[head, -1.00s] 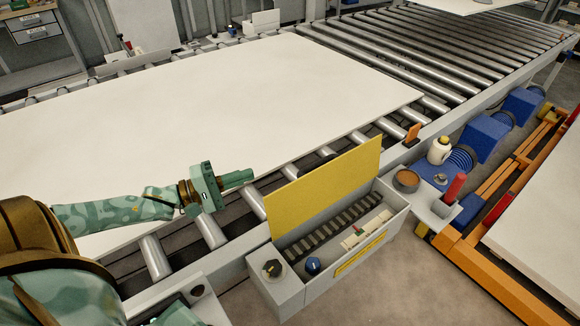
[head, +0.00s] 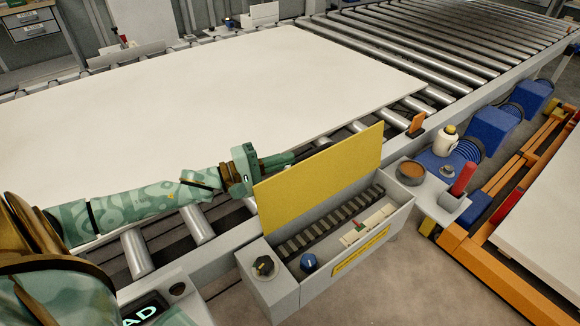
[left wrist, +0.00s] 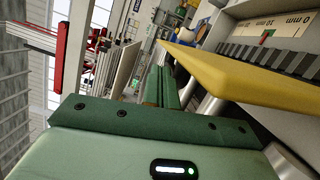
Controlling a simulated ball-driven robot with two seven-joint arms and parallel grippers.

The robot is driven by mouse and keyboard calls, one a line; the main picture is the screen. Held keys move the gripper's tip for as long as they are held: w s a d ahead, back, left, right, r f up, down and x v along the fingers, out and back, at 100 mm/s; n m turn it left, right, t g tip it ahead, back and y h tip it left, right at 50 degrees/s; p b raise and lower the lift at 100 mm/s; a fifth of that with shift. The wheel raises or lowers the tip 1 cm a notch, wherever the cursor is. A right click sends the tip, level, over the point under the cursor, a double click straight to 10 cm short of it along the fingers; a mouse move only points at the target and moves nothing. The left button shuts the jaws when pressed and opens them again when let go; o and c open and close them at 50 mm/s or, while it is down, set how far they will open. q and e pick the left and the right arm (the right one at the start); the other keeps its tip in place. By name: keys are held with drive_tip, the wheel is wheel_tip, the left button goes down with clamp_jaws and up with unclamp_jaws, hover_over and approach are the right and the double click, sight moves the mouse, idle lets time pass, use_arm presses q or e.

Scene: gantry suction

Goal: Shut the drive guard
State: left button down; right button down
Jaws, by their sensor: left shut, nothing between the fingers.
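The drive guard is a yellow panel (head: 320,178) standing raised along the back edge of a grey open box (head: 372,243). A dark toothed chain or rack (head: 330,222) shows inside the box. My left gripper (head: 292,157) is shut and empty, just behind the panel's upper left part on the conveyor side. In the left wrist view the yellow panel (left wrist: 235,75) lies to the right of the shut green fingers (left wrist: 162,88). I cannot tell whether they touch it. My right gripper is not in view.
A large white board (head: 200,95) lies on the conveyor rollers (head: 450,45) behind the guard. A dark knob (head: 263,265) and a blue knob (head: 309,262) sit at the box's left end. A bowl (head: 411,171), white bottle (head: 446,140) and red cylinder (head: 463,178) stand to the right.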

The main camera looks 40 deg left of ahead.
use_arm(q)
drive_tip(key=shift+s+d+r, duration=0.25)
drive_tip(key=shift+s+d, duration=0.25)
drive_tip(key=shift+s, duration=0.2)
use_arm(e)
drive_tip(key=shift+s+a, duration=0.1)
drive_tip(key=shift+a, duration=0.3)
use_arm(q)
drive_tip(key=shift+w+d, duration=0.1)
drive_tip(key=shift+w, duration=0.05)
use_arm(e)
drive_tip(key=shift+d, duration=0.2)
